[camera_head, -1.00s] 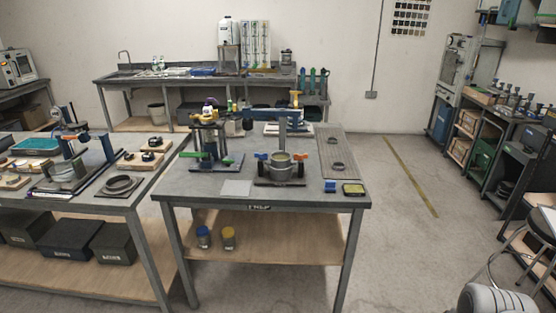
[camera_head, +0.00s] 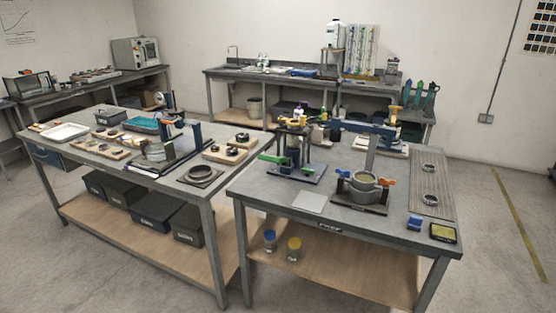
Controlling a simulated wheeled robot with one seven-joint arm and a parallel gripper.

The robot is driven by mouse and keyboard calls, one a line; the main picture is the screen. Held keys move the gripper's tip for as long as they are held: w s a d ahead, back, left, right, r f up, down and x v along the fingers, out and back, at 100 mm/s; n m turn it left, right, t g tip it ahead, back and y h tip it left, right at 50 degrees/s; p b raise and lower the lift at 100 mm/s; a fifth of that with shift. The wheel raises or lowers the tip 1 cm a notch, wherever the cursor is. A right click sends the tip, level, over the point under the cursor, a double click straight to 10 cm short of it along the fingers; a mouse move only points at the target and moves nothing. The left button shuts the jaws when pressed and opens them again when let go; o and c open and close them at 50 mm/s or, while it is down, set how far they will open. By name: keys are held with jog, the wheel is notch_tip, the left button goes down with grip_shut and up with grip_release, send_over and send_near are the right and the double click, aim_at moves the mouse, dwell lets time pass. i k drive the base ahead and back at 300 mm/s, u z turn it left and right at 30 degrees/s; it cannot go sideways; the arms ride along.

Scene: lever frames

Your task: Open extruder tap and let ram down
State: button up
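Two devices stand on the front table (camera_head: 255,197). The left one is a small dark press-like frame (camera_head: 297,148) on a flat base, with green handles (camera_head: 272,158) low at its side and yellow and purple parts near its top. The right one is a round grey metal vessel (camera_head: 362,186) on a dark base, with a blue handle (camera_head: 342,172) and an orange handle (camera_head: 388,182) at its sides and a post behind. I cannot tell for sure which is the extruder, or its tap and ram positions. My gripper is not in view.
A longer table (camera_head: 105,165) with trays, a blue-framed device (camera_head: 180,145) and rings stands to the left, close beside the front table. A sink bench (camera_head: 300,84) lines the back wall. Open floor lies at the right, by a yellow line (camera_head: 520,225).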

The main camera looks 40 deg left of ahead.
aim_at(308, 171)
jog(key=u, duration=0.7)
jog(key=i, duration=1.6)
jog(key=u, duration=1)
